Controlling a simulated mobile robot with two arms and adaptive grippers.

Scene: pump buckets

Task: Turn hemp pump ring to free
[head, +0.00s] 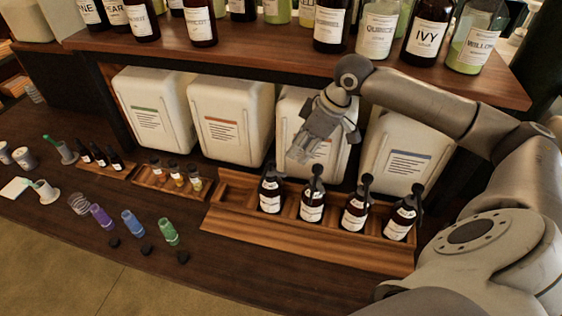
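Several dark pump bottles with black pump heads stand upright in a row in a wooden tray (309,247): one at the left (270,193), one second (312,207), one third (355,213) and one at the right (402,220). Their labels are too small to read, so I cannot tell which is hemp, nor how its ring is set. My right gripper (298,157) hangs above and behind the two left bottles, in front of a white canister, apart from the pumps. Its fingers point down; their gap is too small to judge. My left gripper is not in view.
Large white canisters (232,115) stand behind the tray, under a wooden shelf (280,57) of labelled bottles. Left of the tray are small bottles in wooden holders (169,187) and purple, blue and green vials (133,222). My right arm fills the right side.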

